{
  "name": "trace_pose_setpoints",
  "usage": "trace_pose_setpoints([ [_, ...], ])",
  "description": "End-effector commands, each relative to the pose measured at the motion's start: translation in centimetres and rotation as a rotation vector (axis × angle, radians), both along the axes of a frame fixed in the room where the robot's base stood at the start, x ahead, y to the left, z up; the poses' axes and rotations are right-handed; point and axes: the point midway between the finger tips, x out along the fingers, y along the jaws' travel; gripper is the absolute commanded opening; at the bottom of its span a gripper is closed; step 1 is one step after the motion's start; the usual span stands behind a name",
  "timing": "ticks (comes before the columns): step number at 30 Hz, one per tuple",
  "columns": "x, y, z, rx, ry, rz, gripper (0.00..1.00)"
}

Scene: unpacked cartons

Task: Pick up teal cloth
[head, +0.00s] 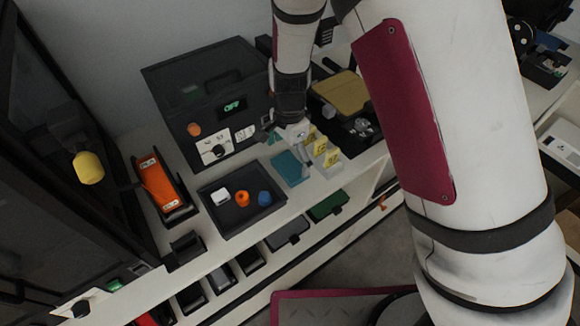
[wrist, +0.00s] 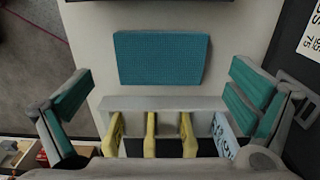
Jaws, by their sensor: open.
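The teal cloth (head: 291,169) lies flat on the white counter, right of the black tray. In the wrist view the teal cloth (wrist: 160,57) is a flat textured rectangle, fully visible, beyond the fingertips. My gripper (wrist: 160,97) is open and empty, with teal pads spread wide on either side. In the head view my gripper (head: 297,140) is over the counter just behind the cloth, partly hidden by its own wrist. I see no contact with the cloth.
A grey rack (wrist: 160,103) with several yellow-edged cards stands between my fingers, close to the cloth; it also shows in the head view (head: 326,165). The black tray (head: 222,228) holds three small items. A dark box (head: 212,105) stands behind.

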Motion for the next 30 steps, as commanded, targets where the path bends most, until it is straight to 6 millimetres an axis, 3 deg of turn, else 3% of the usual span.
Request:
trace_pose_setpoints([
  [6,0.0,-0.2,-3.0,-0.002,0.002,-0.001,1.0],
  [16,0.1,-0.2,-3.7,-0.001,-0.001,0.0,1.0],
  [22,0.1,-0.2,-3.7,-0.001,-0.001,0.0,0.59],
  [30,0.1,-0.1,-3.7,-0.001,0.001,0.0,0.59],
])
